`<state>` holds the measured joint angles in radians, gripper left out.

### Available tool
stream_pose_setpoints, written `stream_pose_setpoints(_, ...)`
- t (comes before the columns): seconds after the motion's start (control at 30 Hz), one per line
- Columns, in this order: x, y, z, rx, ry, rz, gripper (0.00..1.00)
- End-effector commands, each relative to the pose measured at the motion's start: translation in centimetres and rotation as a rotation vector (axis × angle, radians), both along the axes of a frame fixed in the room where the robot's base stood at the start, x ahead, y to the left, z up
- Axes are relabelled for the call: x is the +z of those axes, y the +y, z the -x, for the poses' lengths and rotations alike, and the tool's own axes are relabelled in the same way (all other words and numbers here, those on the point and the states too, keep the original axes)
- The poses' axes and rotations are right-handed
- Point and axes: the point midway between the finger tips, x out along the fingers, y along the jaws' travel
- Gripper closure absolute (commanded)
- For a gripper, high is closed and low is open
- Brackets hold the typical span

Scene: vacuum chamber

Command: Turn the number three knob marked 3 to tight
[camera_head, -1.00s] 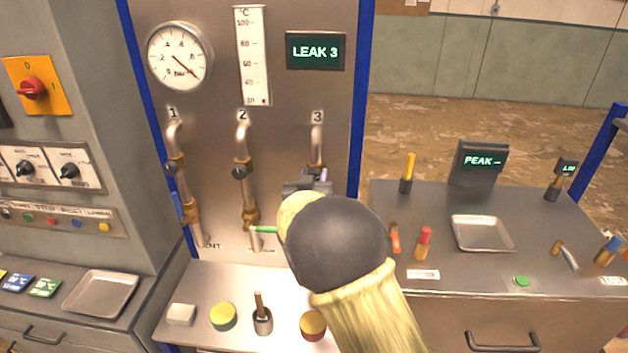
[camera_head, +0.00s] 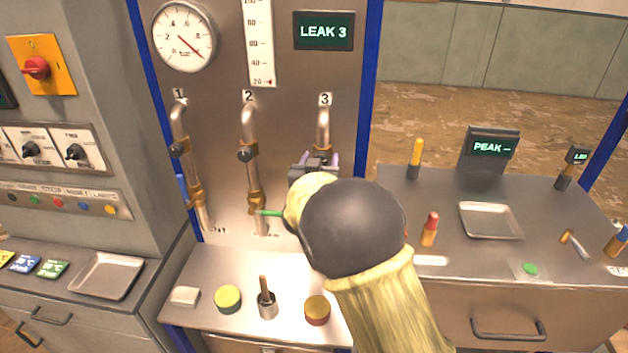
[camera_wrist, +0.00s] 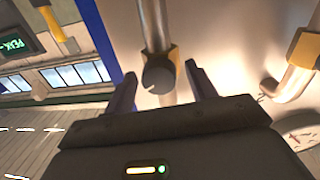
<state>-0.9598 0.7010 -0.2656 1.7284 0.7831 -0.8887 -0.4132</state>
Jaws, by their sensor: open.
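Pipe 3 (camera_head: 323,125) stands on the steel panel under the label 3 (camera_head: 325,99), right of pipes 1 and 2. Its brass fitting (camera_head: 323,152) shows just above my gripper (camera_head: 316,167), which hides its knob in the head view. In the wrist view, the dark round knob (camera_wrist: 158,79) sits on the brass fitting (camera_wrist: 176,58). My gripper (camera_wrist: 160,73) is open, with one finger on each side of the knob. Gaps show between the fingers and the knob. Any mark on the knob is too small to read. The display (camera_head: 323,31) reads LEAK 3.
Pipe 2's valve (camera_head: 246,154) is close on the left, with a green-tipped piece (camera_head: 270,213) low beside it. A blue frame post (camera_head: 366,95) rises at the right. Below, a shelf (camera_head: 235,270) holds yellow and red-sided round items and a handled tool.

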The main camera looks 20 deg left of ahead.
Motion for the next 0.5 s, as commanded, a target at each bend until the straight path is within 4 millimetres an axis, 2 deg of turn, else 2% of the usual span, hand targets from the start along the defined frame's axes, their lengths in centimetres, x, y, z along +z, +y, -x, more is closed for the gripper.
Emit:
stream_pose_setpoints(0.17,-0.3,-0.3,2.4,0.003,0.002,-0.002,0.44)
stream_pose_setpoints(0.5,-0.3,-1.4,9.1,0.003,0.002,-0.002,0.44)
